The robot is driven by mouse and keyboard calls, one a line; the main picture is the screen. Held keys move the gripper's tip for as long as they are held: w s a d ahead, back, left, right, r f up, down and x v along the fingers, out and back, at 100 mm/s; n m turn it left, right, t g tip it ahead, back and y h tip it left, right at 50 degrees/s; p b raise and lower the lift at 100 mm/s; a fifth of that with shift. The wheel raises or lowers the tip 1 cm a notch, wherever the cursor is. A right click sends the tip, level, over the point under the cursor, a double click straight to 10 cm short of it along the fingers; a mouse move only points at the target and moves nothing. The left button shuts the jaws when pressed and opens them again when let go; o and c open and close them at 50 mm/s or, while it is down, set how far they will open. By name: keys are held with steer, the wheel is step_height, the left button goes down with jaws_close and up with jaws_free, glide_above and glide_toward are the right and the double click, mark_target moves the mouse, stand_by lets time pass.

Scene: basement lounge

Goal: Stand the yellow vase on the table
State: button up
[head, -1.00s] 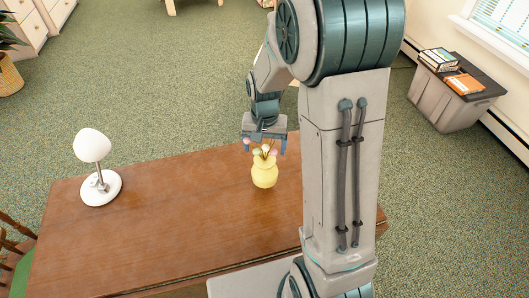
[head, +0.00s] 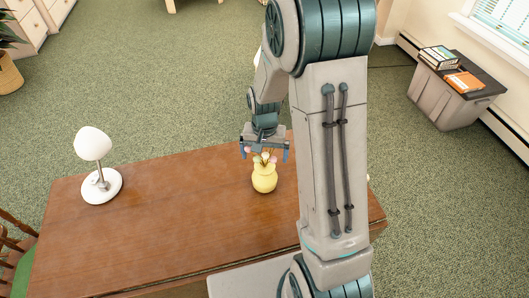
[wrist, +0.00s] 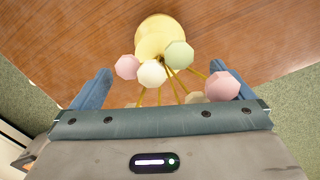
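The yellow vase (head: 264,181) appears upright on the brown wooden table (head: 170,220), near its far edge. Several pale pink, green and cream flowers stand in it. My gripper (head: 264,153) is at the flowers, on the far side of the vase. In the wrist view, the two blue fingers of my gripper (wrist: 158,86) are wide apart, with flower heads and stems between and before them. The vase body (wrist: 154,36) lies beyond the fingertips, and neither finger touches it there. The vase's underside is hidden.
A white lamp (head: 101,186) stands at the table's left end. Bare tabletop lies between lamp and vase. My arm covers part of the table's right side. A grey bin (head: 445,100) with books stands on the floor at the right; a wooden chair (head: 14,245) is at the left.

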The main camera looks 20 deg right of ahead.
step_height(320, 180, up, 11)
steer(key=shift+r, duration=0.2)
steer(key=s+r+n+t, duration=0.1)
steer(key=s+r, duration=0.3)
steer(key=s, duration=0.4)
steer(key=s+r+n+t, duration=0.2)
steer(key=s+r+n, duration=0.1)
steer(key=s, duration=0.6)
steer(key=shift+r+n, duration=0.35)
steer(key=shift+n, duration=0.05)
steer(key=shift+s, duration=0.1)
stand_by(0.4)
